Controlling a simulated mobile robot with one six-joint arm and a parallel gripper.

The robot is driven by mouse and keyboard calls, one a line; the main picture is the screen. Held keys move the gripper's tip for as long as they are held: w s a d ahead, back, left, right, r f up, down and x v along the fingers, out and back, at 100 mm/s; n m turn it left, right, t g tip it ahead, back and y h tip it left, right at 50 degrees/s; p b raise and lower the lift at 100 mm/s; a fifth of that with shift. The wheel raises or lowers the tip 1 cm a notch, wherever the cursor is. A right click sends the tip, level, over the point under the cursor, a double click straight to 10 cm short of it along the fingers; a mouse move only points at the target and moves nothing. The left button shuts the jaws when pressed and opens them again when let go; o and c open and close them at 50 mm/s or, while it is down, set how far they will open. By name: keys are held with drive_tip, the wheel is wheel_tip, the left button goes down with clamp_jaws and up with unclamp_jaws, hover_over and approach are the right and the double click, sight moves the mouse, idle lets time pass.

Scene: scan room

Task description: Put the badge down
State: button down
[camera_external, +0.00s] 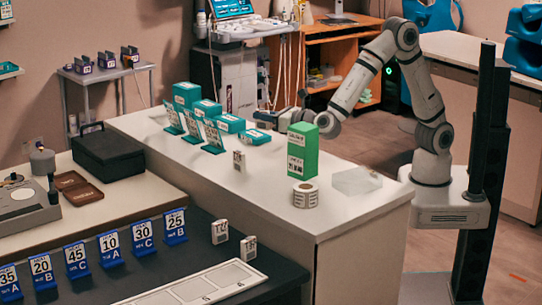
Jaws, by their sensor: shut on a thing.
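My gripper (272,117) reaches left over the far side of the white counter (330,215), behind the tall green box (302,151). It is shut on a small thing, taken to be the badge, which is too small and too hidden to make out. A small white upright tag with black print (239,160) stands on the counter to the left of the green box. Two similar tags (220,232) (248,248) stand lower, on the dark bench.
A white label roll (305,195) and a clear block (356,181) are near the green box. Teal boxes (186,95) and several teal card stands (213,138) fill the counter's far left. Blue numbered stands (110,248) and a white tray (195,288) are on the dark bench (190,258).

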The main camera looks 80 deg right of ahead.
wheel_tip(320, 180, down, 8)
drive_tip(key=shift+f, duration=0.1)
idle(0.4)
drive_tip(key=shift+f+b, duration=0.25)
drive_tip(key=shift+b, duration=0.2)
drive_tip(key=c, duration=1.5)
unclamp_jaws()
drive_tip(key=shift+r, duration=0.1)
drive_tip(key=shift+o, duration=0.2)
drive_tip(key=shift+r, duration=0.1)
drive_tip(key=shift+s+a+r, duration=0.1)
drive_tip(key=v, duration=0.3)
drive_tip(key=shift+s, duration=0.1)
wheel_tip(320, 180, up, 7)
drive_tip(key=shift+p, duration=0.35)
